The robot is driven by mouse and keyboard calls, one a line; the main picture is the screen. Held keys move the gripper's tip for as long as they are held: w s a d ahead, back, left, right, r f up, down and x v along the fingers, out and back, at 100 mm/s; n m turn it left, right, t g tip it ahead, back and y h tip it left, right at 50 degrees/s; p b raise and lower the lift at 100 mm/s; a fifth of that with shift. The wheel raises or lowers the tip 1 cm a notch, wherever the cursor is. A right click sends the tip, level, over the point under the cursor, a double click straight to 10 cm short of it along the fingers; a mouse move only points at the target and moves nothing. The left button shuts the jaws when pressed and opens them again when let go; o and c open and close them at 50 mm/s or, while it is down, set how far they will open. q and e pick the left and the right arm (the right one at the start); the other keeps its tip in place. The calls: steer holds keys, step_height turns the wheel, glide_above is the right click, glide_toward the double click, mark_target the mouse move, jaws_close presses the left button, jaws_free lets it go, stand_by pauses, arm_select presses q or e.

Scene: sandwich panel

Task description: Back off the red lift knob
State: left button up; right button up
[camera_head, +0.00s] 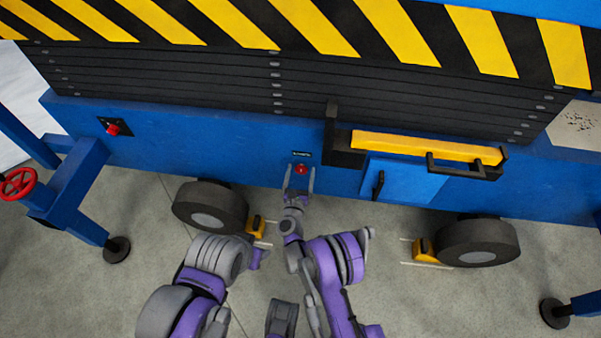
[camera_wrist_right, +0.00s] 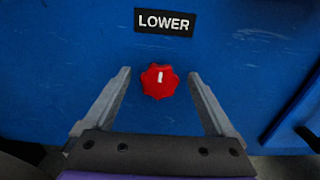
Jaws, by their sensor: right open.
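The red knob (camera_head: 302,169) sits on the blue side of the lift, below a small black label. In the right wrist view the knob (camera_wrist_right: 160,81) is scalloped, with a white mark pointing nearly straight up. The black label (camera_wrist_right: 164,22) above it reads LOWER. My right gripper (camera_head: 300,171) is open. Its fingers stand left and right of the knob, with a visible gap on each side in the wrist view (camera_wrist_right: 160,75). How far the tips reach along the knob's depth I cannot tell. My left arm shows at bottom left, but its gripper is not visible.
Another red control (camera_head: 113,129) on a dark plate is farther left. A blue box (camera_head: 402,181) with a black handle and a yellow bar (camera_head: 425,147) stick out on the right. Wheels (camera_head: 210,207) (camera_head: 478,243) with yellow chocks stand below. A red handwheel (camera_head: 17,184) is at far left.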

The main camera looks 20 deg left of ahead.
steer(key=shift+c, duration=0.3)
steer(key=c, duration=1.3)
